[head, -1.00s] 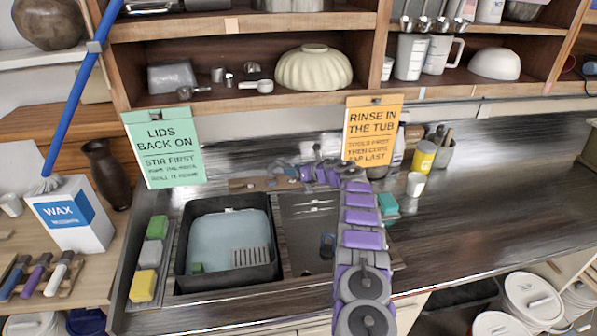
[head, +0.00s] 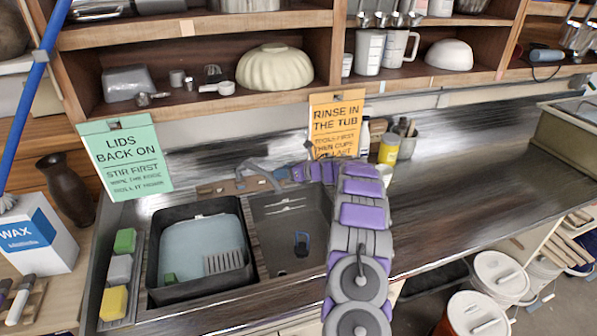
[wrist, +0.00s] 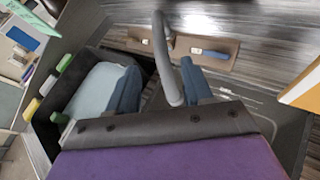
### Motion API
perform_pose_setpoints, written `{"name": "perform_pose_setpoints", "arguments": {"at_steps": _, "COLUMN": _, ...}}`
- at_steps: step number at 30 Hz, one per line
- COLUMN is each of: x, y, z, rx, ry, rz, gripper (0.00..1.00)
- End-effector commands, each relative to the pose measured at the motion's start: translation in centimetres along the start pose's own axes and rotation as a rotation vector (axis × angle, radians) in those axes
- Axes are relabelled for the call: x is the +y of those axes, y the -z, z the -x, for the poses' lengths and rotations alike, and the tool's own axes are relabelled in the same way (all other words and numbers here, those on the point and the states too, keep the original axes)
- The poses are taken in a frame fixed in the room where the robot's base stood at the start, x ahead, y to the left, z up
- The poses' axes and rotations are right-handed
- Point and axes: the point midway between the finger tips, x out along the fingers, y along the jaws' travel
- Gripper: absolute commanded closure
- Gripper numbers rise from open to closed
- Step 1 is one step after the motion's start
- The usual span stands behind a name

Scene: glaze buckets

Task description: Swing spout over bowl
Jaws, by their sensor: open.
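The grey curved spout (head: 262,172) rises from a tap base (head: 228,187) at the back of the sink. In the wrist view the spout (wrist: 164,58) runs down between the two blue fingers of my open gripper (wrist: 160,88). Whether either finger touches it, I cannot tell. The right sink bowl (head: 283,245) is empty but for a small dark blue object.
Coloured sponges (head: 119,268) line the sink's left edge. An orange sign (head: 336,122) hangs just behind my arm, and a green sign (head: 125,155) hangs to the left. A yellow jar (head: 388,150) stands right of my arm. The counter (head: 455,180) further right is clear.

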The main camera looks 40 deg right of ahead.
Motion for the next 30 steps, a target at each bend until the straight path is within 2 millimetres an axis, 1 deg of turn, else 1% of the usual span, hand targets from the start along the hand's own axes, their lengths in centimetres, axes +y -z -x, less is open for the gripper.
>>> {"name": "perform_pose_setpoints", "arguments": {"at_steps": 1, "x": 0.0, "y": 0.0, "z": 1.0, "rx": 0.000, "ry": 0.001, "rz": -0.003, "gripper": 0.49}}
{"name": "perform_pose_setpoints", "arguments": {"at_steps": 3, "x": -0.1, "y": -0.1, "z": 2.4, "rx": 0.000, "ry": 0.002, "rz": 0.000, "gripper": 0.49}}
{"name": "perform_pose_setpoints", "arguments": {"at_steps": 6, "x": -0.1, "y": -0.1, "z": 4.0, "rx": 0.001, "ry": 0.003, "rz": 0.000, "gripper": 0.49}}
{"name": "perform_pose_setpoints", "arguments": {"at_steps": 12, "x": -0.1, "y": 0.1, "z": 5.8, "rx": 0.002, "ry": 0.002, "rz": 0.000, "gripper": 0.49}}
{"name": "perform_pose_setpoints", "arguments": {"at_steps": 16, "x": -0.1, "y": 0.0, "z": 6.1, "rx": 0.002, "ry": 0.001, "rz": 0.001, "gripper": 0.49}}
{"name": "perform_pose_setpoints", "arguments": {"at_steps": 30, "x": 0.0, "y": 0.0, "z": 6.1, "rx": 0.002, "ry": 0.001, "rz": 0.001, "gripper": 0.49}}
